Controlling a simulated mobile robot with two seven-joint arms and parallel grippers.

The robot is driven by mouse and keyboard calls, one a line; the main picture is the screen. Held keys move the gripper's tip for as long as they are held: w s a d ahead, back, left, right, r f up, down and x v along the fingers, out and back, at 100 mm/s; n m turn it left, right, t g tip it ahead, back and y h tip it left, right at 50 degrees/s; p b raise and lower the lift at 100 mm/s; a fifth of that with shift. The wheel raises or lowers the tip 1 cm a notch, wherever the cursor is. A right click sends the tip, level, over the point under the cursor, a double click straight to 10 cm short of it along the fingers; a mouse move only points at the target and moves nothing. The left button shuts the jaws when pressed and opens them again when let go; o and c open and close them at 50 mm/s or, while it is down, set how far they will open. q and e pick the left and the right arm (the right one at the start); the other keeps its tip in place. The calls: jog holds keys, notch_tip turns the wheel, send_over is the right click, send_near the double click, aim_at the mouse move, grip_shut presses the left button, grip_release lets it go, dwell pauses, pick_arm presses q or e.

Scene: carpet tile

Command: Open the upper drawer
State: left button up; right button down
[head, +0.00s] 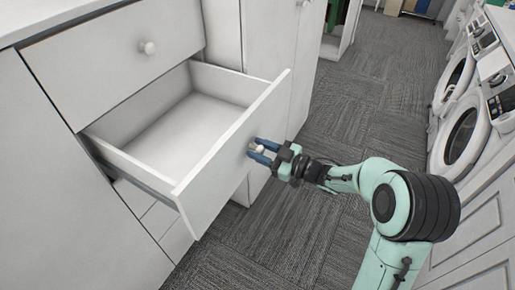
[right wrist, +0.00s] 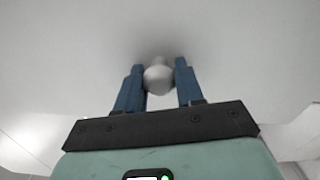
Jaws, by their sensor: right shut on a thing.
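A white drawer (head: 230,135) is pulled well out of the cabinet, and its inside is empty. Its round white knob (right wrist: 158,79) is between the blue fingers of my right gripper (head: 263,150), which are shut on it. The knob and fingers fill the middle of the right wrist view, against the drawer front. Directly above the open drawer, a closed drawer front (head: 110,60) with its own round knob (head: 148,47) sits flush under the countertop. My left gripper is not in view.
White cabinet doors (head: 270,40) stand beyond the drawer. Front-loading washers (head: 465,130) line the right side, with panelled cabinets nearer. Grey carpet tile floor (head: 345,125) lies clear between the two rows. Smaller panels (head: 155,215) show beneath the open drawer.

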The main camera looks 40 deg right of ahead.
jog(key=shift+r, duration=0.35)
jog(key=c, duration=0.7)
grip_release()
jog(key=shift+f, duration=0.1)
jog(key=v, duration=1.3)
jog(key=shift+s, duration=0.2)
